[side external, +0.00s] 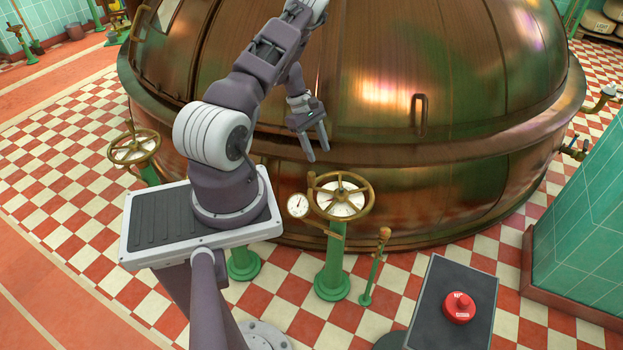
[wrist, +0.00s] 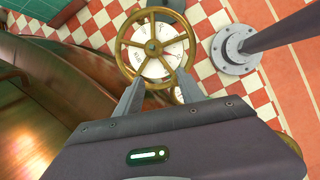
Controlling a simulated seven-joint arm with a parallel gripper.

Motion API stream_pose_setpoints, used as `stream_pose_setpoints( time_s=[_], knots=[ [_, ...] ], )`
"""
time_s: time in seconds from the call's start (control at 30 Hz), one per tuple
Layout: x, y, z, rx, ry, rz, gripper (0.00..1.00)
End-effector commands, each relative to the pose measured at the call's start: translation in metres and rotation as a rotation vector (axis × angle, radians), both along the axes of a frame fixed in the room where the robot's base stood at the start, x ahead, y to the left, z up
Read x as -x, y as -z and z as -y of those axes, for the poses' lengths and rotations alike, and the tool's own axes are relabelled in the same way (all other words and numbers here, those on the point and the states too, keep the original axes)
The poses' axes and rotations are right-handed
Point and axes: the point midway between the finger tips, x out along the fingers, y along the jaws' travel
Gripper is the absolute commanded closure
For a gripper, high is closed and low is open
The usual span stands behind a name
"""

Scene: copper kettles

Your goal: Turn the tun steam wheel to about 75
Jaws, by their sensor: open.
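A brass spoked handwheel (side external: 341,194) sits over a white dial face on a green pedestal (side external: 332,265), in front of the copper kettle. The wheel also shows in the wrist view (wrist: 153,46), at the top centre; the dial marks are too small to read. My gripper (side external: 318,155) is open and empty, above and a little left of the wheel, apart from it. In the wrist view my gripper's fingers (wrist: 159,80) point toward the wheel's near rim, one finger on each side.
A round gauge (side external: 298,205) is beside the wheel's left side. A green-and-brass lever post (side external: 376,265) stands to its right. The large copper kettle (side external: 480,195) rises behind. Another brass wheel (side external: 134,147) is at the left. A red button (side external: 459,307) sits on a dark box in front right.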

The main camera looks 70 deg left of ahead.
Motion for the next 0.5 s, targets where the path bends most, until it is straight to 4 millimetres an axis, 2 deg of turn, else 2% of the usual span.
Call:
stream_pose_setpoints(
  time_s=[0.03,0.13,0.5],
  knots=[
    [0.017,0.022,-0.006,0.010,-0.043,-0.025,0.54],
    [0.034,0.044,-0.011,0.018,-0.092,-0.048,0.54],
    [0.024,0.103,0.008,0.020,-0.099,-0.053,0.54]
  ],
)
